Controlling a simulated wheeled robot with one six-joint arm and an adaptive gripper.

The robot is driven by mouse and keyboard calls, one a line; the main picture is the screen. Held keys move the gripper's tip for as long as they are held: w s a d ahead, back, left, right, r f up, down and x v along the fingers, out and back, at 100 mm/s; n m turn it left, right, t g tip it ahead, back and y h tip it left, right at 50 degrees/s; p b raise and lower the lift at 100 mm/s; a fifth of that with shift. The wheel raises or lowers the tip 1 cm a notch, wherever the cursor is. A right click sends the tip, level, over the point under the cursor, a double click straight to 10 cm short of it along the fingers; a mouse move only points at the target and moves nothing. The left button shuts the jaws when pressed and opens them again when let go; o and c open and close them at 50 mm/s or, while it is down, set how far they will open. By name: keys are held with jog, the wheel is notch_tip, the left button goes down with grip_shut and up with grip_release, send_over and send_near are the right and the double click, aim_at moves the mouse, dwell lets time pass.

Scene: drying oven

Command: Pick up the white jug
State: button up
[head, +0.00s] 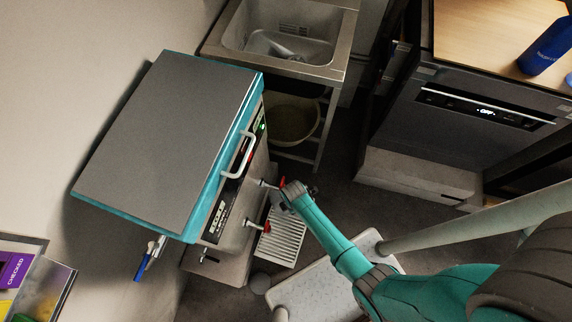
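I cannot make out a white jug for certain in the head view. My teal arm reaches in from the lower right. Its end, my gripper (289,193), is beside the front of the teal and grey drying oven (165,145), close to a small tap with a red part. The fingers are small and dark here, so I cannot tell if they are open or shut, or whether they hold anything.
A metal sink (345,50) stands behind the oven, with an unclear pale shape inside. A beige tub (293,119) sits beneath it. A slatted grille (281,238) lies below the gripper. A dark appliance (460,120) and blue bottle (547,46) are at right.

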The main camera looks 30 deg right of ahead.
jog(key=shift+f, duration=0.5)
grip_shut()
